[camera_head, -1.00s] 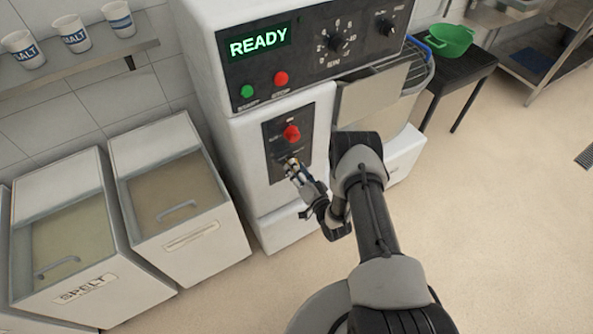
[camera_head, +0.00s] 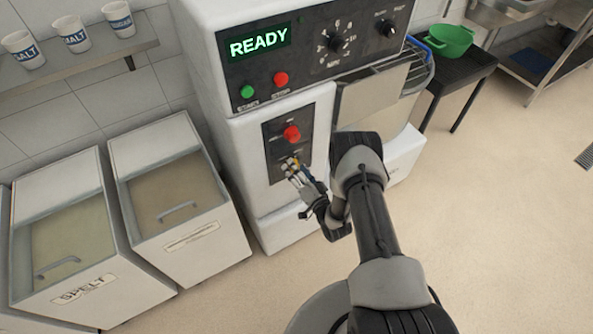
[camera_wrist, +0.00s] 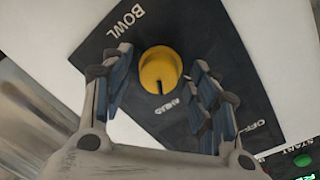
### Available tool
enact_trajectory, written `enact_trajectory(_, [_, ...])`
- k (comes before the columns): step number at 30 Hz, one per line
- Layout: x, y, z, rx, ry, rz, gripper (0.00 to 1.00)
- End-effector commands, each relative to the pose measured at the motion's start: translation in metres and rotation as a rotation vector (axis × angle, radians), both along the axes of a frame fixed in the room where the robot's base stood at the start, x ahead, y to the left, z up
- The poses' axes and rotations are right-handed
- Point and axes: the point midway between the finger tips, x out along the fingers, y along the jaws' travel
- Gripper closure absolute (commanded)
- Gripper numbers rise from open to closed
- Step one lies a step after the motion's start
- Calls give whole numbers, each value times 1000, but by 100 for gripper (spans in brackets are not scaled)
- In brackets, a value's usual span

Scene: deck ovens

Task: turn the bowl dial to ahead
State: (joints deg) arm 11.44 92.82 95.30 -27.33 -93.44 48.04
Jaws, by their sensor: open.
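The bowl dial (camera_wrist: 160,68) is a round yellow knob on a dark panel (camera_wrist: 150,115) marked BOWL. Its dark pointer mark faces down in the wrist view, close to a small label that is hard to read. An OFF label lies farther to the lower right. My gripper (camera_wrist: 160,60) is open, with one finger on each side of the dial; I cannot tell whether either finger touches it. In the head view, my gripper (camera_head: 291,165) is at the lower part of the machine's front panel and mostly hides the dial.
A red knob (camera_head: 292,133) sits just above my gripper. A READY display (camera_head: 258,43), a green button (camera_head: 247,91) and a red button (camera_head: 281,79) are higher on the machine. Flour bins (camera_head: 185,205) stand to the left.

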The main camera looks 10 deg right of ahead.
Motion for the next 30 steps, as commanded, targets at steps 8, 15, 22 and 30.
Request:
enact_trajectory(8, [-21, -7, 1, 1, 4, -3, 46])
enact_trajectory(15, [-71, -21, 4, 3, 5, -5, 46])
enact_trajectory(22, [-105, -31, 7, 1, 2, -3, 46])
enact_trajectory(30, [-116, -33, 8, 0, 0, 0, 46])
